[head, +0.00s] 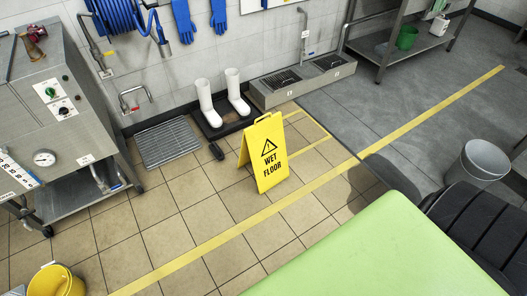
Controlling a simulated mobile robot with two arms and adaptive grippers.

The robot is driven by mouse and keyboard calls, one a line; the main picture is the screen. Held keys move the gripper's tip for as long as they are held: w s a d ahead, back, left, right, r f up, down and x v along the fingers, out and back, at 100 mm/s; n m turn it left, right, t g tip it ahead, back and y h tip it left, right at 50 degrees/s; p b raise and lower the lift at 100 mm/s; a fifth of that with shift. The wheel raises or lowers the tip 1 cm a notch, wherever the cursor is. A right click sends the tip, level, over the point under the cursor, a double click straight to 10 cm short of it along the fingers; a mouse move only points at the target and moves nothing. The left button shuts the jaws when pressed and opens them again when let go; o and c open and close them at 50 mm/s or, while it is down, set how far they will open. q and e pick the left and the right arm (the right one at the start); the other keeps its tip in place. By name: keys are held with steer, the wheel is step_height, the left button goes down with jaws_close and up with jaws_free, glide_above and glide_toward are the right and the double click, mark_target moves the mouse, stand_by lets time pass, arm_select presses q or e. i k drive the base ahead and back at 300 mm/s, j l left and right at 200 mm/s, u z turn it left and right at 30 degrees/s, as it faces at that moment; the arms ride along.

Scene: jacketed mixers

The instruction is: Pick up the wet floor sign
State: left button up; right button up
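The wet floor sign (265,153) is a yellow A-frame board with a black warning triangle and the words WET FLOOR. It stands upright and unfolded on the tan tiles, just behind the yellow floor line, with a handle slot at its top. Neither of my grippers shows in the head view, and nothing is touching the sign.
White boots (207,104) stand in a black tray behind the sign, beside a metal floor grate (168,142). A steel machine (55,110) stands at left, a yellow bucket (55,281) at lower left, a grey bin (479,163) at right. Tiles left of the sign are clear.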

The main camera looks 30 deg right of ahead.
mark_target(262, 145)
steer(key=i+z, duration=0.1)
steer(key=z, duration=0.85)
steer(key=i+j+z, duration=0.15)
steer(key=z, duration=0.3)
